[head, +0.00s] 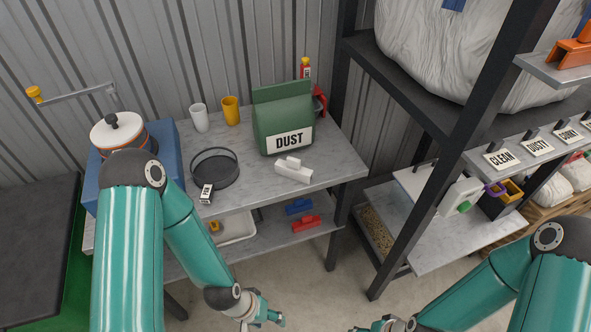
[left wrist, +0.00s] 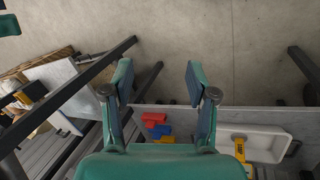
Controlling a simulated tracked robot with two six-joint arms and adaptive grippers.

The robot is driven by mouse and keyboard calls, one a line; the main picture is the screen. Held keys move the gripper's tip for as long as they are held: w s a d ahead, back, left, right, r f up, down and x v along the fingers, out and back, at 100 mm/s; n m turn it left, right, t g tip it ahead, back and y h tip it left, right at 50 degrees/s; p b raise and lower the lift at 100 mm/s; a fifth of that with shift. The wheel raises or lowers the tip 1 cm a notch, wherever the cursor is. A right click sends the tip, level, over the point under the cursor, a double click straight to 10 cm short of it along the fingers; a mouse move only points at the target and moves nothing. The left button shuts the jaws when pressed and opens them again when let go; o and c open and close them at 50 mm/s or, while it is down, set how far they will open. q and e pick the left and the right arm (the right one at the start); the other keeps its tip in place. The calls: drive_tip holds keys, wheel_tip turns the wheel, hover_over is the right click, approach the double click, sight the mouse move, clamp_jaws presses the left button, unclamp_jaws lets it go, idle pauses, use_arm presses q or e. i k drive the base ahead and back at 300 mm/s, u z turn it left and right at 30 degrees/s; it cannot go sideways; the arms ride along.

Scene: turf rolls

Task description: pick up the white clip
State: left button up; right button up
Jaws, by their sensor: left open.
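The white clip (head: 293,170) lies on the grey table top in front of the green DUST bag (head: 283,123) in the head view. I do not see it in the left wrist view. My left gripper (head: 268,316) is low in front of the table, well apart from the clip. In the left wrist view my left gripper (left wrist: 160,78) is open, with nothing between its fingers. My right gripper (head: 376,327) only just shows at the bottom edge of the head view, and its jaws cannot be made out.
A black round sieve (head: 214,168) lies left of the clip. White (head: 199,117) and yellow (head: 231,111) cups stand behind. The lower shelf holds a blue clip (head: 299,206), a red clip (head: 305,223) and a white tray (head: 237,227). A dark shelf post (head: 405,220) stands at the right.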

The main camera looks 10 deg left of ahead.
sight(292, 169)
drive_tip(key=i, duration=0.8)
drive_tip(key=u, duration=1.4)
drive_tip(key=k, duration=0.85)
drive_tip(key=u, duration=0.15)
drive_tip(key=i, duration=0.8)
drive_tip(key=u, duration=0.05)
